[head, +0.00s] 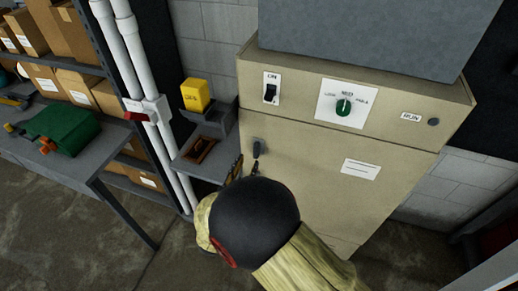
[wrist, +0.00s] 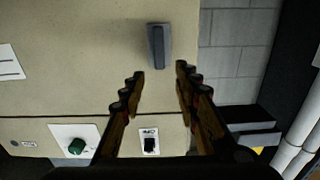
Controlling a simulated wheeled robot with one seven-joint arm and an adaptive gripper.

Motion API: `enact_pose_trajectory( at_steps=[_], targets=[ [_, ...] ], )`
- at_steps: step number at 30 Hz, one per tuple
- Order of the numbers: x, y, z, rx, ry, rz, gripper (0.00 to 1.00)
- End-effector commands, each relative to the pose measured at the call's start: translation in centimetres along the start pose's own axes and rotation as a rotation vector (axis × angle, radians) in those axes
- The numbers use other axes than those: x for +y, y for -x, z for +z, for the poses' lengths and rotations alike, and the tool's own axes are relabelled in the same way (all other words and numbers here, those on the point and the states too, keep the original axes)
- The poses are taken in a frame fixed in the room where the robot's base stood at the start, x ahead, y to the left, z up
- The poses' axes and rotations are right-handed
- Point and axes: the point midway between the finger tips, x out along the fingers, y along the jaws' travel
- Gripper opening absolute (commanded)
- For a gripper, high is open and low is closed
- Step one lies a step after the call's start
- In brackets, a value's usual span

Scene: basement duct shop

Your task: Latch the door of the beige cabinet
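The beige cabinet (head: 350,115) stands at the centre right in the head view. Its door (head: 320,185) is the lower front panel and looks flush or nearly so; I cannot tell if it is slightly ajar. A dark grey latch handle (head: 258,147) sits at the door's upper left. In the wrist view, which is turned over, the handle (wrist: 157,47) lies upright on its plate, just beyond my fingertips. My gripper (wrist: 160,72) is open and empty, its fingers to either side of the handle's line, not visibly touching it. In the head view my arm partly hides the gripper.
Above the door are a switch (head: 270,88), a green knob (head: 343,106) and a round button (head: 433,122). Left of the cabinet are a small shelf (head: 188,164), a yellow box (head: 196,95) and white pipes (head: 133,55). A workbench (head: 85,160) stands further left.

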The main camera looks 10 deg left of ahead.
Motion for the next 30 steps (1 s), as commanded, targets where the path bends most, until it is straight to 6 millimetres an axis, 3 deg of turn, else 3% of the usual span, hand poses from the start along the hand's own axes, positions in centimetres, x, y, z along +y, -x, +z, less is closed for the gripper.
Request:
enact_pose_trajectory(
  at_steps=[5, 16, 30],
  targets=[
    [0.2, -1.5, -0.2, 0.008, 0.01, 0.005, 0.32],
    [0.1, -6.8, -0.2, 0.007, 0.008, 0.003, 0.32],
    [0.1, -7.8, -0.2, 0.006, 0.008, 0.0, 0.3]
  ],
)
